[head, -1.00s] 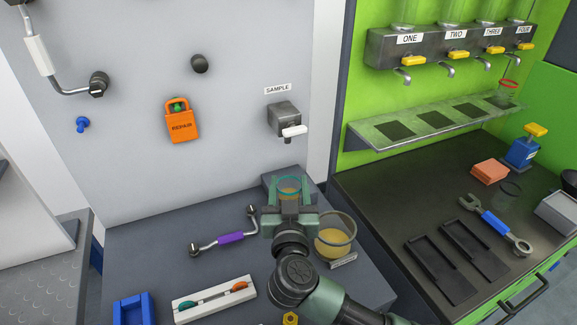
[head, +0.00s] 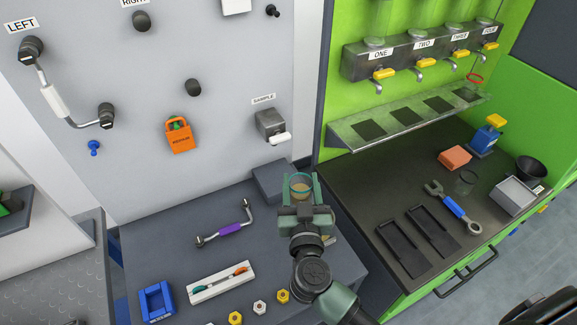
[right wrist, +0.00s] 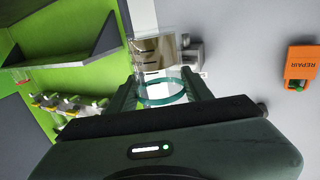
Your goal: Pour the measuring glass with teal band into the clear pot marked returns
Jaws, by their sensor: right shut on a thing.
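The measuring glass with teal band (head: 300,186) is clear with some amber liquid in it. My right gripper (head: 301,196) is shut on it and holds it above the dark bench, looking about upright. In the right wrist view, the glass (right wrist: 160,72) with its teal band stands between the fingers of the right gripper (right wrist: 164,97). I cannot read that label. My left gripper is not in view.
A grey block (head: 271,180) stands by the wall, left of the glass. The sample tap (head: 271,126) is above it. A purple-handled crank (head: 230,229), a white tray (head: 222,284) and a blue holder (head: 156,301) lie on the bench. The green station (head: 400,190) is at right.

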